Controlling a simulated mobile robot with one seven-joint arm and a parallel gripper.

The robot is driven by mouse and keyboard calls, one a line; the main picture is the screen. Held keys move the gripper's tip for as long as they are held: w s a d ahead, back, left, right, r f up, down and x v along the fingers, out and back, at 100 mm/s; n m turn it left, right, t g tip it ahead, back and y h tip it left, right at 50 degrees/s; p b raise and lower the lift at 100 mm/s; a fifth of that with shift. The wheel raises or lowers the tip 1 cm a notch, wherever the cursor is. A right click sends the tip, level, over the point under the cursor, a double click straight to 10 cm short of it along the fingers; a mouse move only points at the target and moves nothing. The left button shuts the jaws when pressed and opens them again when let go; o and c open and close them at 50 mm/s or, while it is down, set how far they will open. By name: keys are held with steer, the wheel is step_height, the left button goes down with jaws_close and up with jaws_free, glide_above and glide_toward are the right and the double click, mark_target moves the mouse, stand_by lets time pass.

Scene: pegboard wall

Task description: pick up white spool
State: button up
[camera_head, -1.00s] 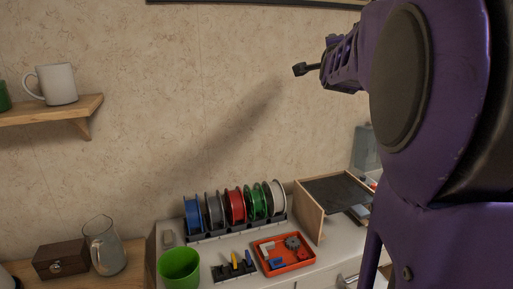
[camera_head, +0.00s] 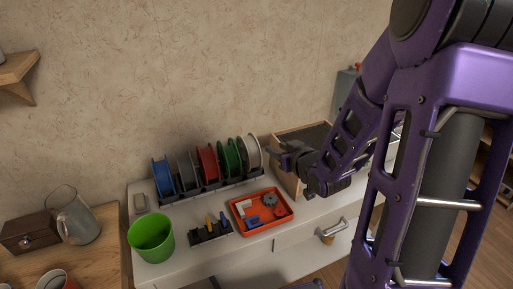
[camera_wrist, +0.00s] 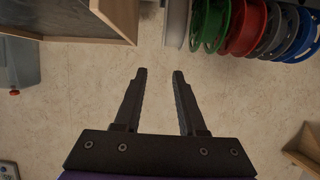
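The white spool (camera_head: 250,153) stands upright at the right end of a row of spools in a dark rack (camera_head: 212,190) on the white counter. In the wrist view the white spool (camera_wrist: 174,22) shows at the top edge, partly cut off. My gripper (camera_head: 282,153) is near the white spool's right side in the head view, in front of the wooden box. In the wrist view my gripper (camera_wrist: 158,72) is open, with nothing between its fingers and the wall beyond them.
Green, red, grey and blue spools fill the rack to the left. A wooden box (camera_head: 287,170) stands close to the right. An orange tray (camera_head: 262,224) with parts, a small tool holder (camera_head: 209,235) and a green cup (camera_head: 152,238) sit in front.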

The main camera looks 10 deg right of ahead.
glide_toward(254, 137)
steer(key=x, duration=0.4)
steer(key=shift+w+f+b, duration=0.15)
steer(key=shift+f+b, duration=0.1)
steer(key=shift+b, duration=0.1)
steer(key=shift+x, duration=3)
steer(key=shift+d, duration=0.1)
steer(key=shift+c, duration=0.3)
jaws_close()
steer(key=shift+r, duration=0.1)
